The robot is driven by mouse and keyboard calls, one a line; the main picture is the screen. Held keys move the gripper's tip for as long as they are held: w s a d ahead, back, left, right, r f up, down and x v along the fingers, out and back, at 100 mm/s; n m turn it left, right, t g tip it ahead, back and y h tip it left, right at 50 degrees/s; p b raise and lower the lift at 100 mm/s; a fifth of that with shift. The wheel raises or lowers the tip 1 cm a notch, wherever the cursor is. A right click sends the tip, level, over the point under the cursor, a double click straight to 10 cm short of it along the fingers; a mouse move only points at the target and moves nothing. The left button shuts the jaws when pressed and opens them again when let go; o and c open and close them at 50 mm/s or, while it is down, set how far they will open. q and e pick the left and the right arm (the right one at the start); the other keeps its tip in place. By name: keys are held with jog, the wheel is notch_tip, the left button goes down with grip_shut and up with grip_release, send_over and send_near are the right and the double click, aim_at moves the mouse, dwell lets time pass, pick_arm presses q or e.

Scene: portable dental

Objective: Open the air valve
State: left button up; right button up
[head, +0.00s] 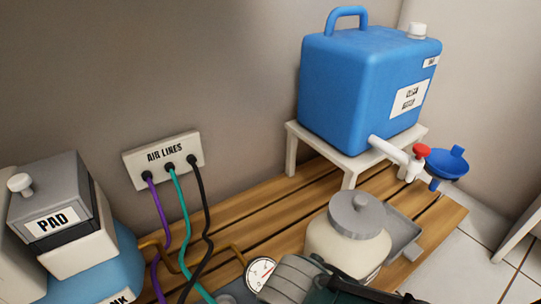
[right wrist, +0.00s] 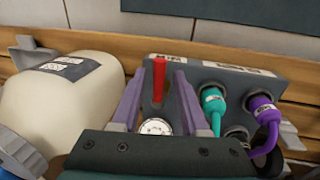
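In the right wrist view, a red lever (right wrist: 159,78), which looks like the air valve's handle, stands upright on a dark grey block (right wrist: 222,78). My right gripper (right wrist: 157,88) is open. Its two purple-grey fingers appear on either side of the lever, with gaps showing on both sides. I cannot tell how deep the lever sits between them. A round white gauge (right wrist: 155,127) shows below the lever, and also in the head view (head: 259,274). The lever is hidden in the head view. My left gripper is in neither view.
Teal (right wrist: 213,100) and purple (right wrist: 262,107) hose fittings stand just right of the fingers. A cream tank (right wrist: 55,105) is at left. In the head view, a lidded jar (head: 345,245), a blue water container (head: 350,85) and the air lines box (head: 133,168) stand around.

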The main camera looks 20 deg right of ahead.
jog(key=shift+r, duration=0.15)
jog(key=r+p, duration=0.3)
jog(key=a+r+p, duration=0.1)
jog(key=r+p, duration=0.2)
jog(key=a+r+p, duration=0.1)
jog(key=r+p, duration=0.2)
jog(key=shift+s+r, duration=0.2)
jog(key=shift+r, duration=0.05)
jog(key=s+d+r+t+p, duration=0.1)
jog(key=s+d+r+p, duration=0.1)
jog(key=r+p, duration=2.9)
jog(key=s+d+r+t+y+p, duration=0.1)
jog(key=s+d+r+p, duration=0.2)
jog(key=r+p, duration=2.8)
jog(key=s+d+r+t+y+p, duration=0.1)
jog(key=s+d+r+p, duration=0.1)
jog(key=r+p, duration=2.9)
jog(key=shift+w+d+r+p+v, duration=0.2)
jog(key=shift+w+v, duration=0.55)
jog(key=shift+v, duration=2.5)
jog(key=shift+w+r+p+v, duration=0.2)
jog(key=shift+w+v, duration=0.5)
jog(key=shift+v, duration=2.55)
jog(key=shift+w+d+r+v, duration=0.1)
jog(key=shift+w+r+v, duration=0.45)
jog(key=shift+v, duration=2.7)
